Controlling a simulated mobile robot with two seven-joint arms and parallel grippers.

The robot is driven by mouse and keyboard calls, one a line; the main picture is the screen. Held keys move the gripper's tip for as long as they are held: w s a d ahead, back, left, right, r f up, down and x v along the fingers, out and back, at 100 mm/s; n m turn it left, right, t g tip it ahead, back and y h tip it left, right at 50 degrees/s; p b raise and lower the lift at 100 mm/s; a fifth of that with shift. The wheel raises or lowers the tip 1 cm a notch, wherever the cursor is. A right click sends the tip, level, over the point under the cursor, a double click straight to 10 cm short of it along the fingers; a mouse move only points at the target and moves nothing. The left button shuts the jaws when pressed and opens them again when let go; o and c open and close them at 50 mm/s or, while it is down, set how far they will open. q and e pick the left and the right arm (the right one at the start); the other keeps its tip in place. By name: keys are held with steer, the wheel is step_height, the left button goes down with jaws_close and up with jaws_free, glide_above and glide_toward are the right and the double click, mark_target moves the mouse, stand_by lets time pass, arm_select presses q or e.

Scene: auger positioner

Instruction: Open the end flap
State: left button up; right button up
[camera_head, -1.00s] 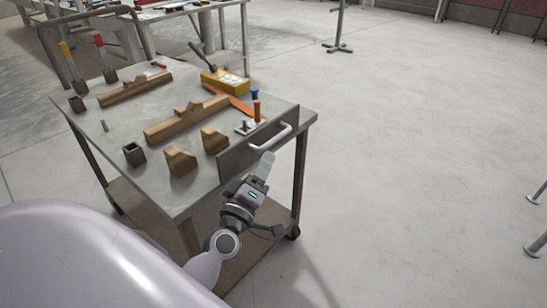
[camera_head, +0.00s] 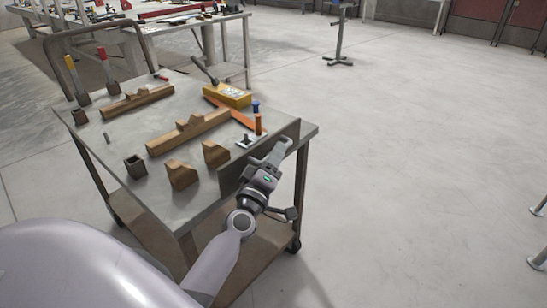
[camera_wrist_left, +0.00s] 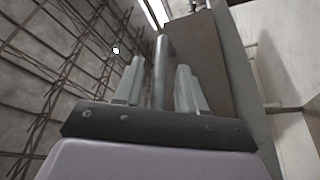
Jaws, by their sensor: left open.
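The end flap (camera_head: 232,178) is a dark grey panel standing upright along the near right end of the cart top; it also shows in the left wrist view (camera_wrist_left: 205,55). Its light bar handle (camera_wrist_left: 161,62) is mostly hidden behind my gripper in the head view. My left gripper (camera_head: 281,149) is at the handle, on the outer side of the flap. In the left wrist view, the gripper (camera_wrist_left: 160,66) has its two fingers apart, with the handle bar between them. I cannot tell whether either finger touches it. My right gripper is out of view.
The cart top (camera_head: 130,190) carries wooden blocks (camera_head: 182,174), a yellow box (camera_head: 228,95), an orange strip (camera_head: 243,119) and an orange-handled clamp (camera_head: 258,125) close behind the flap. The floor (camera_head: 410,170) right of the cart is clear.

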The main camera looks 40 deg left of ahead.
arm_select(q)
jaws_close()
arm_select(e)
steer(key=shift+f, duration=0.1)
